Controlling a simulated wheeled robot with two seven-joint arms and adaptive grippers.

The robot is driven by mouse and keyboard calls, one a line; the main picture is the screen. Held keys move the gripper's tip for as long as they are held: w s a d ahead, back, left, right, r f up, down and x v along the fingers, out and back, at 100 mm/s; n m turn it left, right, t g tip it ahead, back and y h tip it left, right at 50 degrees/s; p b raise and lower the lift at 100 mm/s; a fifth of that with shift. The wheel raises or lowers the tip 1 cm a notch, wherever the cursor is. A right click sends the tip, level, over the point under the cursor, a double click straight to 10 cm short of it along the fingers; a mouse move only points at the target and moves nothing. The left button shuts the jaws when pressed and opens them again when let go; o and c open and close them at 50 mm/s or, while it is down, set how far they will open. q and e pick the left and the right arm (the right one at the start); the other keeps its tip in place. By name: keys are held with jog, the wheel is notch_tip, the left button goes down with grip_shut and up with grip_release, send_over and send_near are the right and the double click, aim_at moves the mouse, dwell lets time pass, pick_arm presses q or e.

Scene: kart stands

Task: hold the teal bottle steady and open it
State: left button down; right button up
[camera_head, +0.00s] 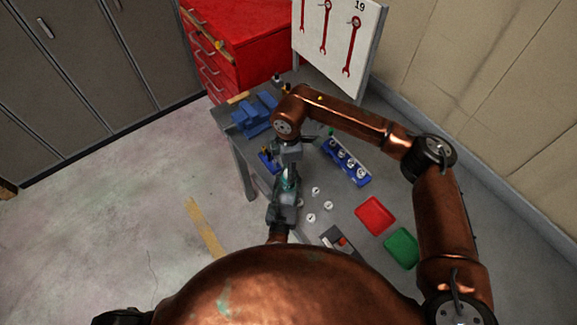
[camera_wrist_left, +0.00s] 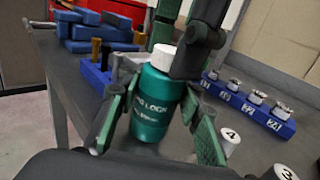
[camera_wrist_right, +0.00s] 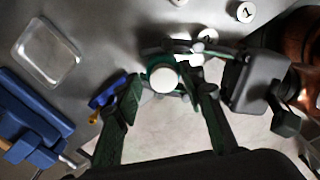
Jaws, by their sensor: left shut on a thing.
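The teal bottle (camera_wrist_left: 152,100) stands nearly upright with a white cap (camera_wrist_left: 162,57) on top. My left gripper (camera_head: 283,203) is shut on the bottle's body, one finger on each side, as the left wrist view shows. My right gripper (camera_head: 288,163) points down from above the bottle. In the right wrist view the white cap (camera_wrist_right: 163,79) lies between its two spread fingers, nearer the left one, with a gap to the right one. One dark fingertip shows close beside the cap in the left wrist view. In the head view the bottle is mostly hidden by both grippers.
A blue rack (camera_head: 341,160) with several metal pieces stands right of the bottle. Several white numbered discs (camera_head: 311,217) lie nearby. A red tray (camera_head: 375,215) and a green tray (camera_head: 401,247) lie farther right.

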pick_arm(q)
jog(key=shift+d, duration=0.1)
pick_arm(e)
jog(key=shift+w, duration=0.1)
grip_shut()
dwell(0.3)
